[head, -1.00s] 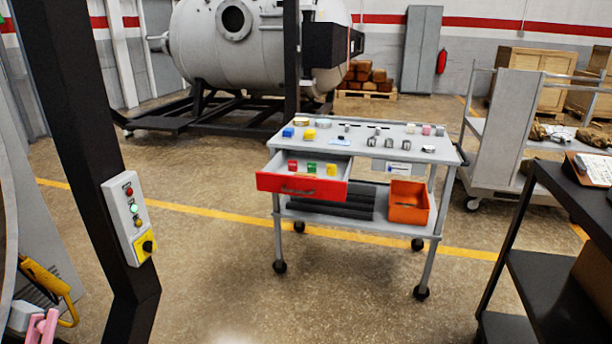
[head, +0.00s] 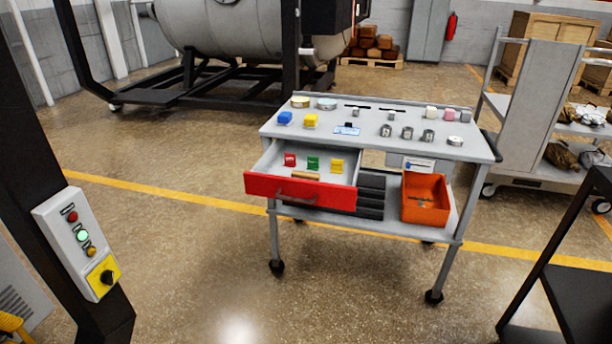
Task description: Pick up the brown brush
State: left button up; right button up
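A small tan-brown piece (head: 304,177) lies in the open red-fronted drawer (head: 280,190) of the grey cart, just behind the drawer's front. It may be the brown brush; it is too small to be sure, and the drawer front may hide part of it. Neither of my grippers is in view.
The cart top (head: 370,148) holds small blocks, metal weights and round tins. An orange bin (head: 425,212) sits on its lower shelf. A black post with a control box (head: 80,240) stands left, a dark rack (head: 575,270) right. Floor before the cart is clear.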

aim_at(305, 175)
jog(key=u, duration=2.55)
jog(key=z, duration=2.55)
jog(key=i+l+u, duration=0.1)
jog(key=i+l, duration=0.45)
jog(key=l, duration=0.1)
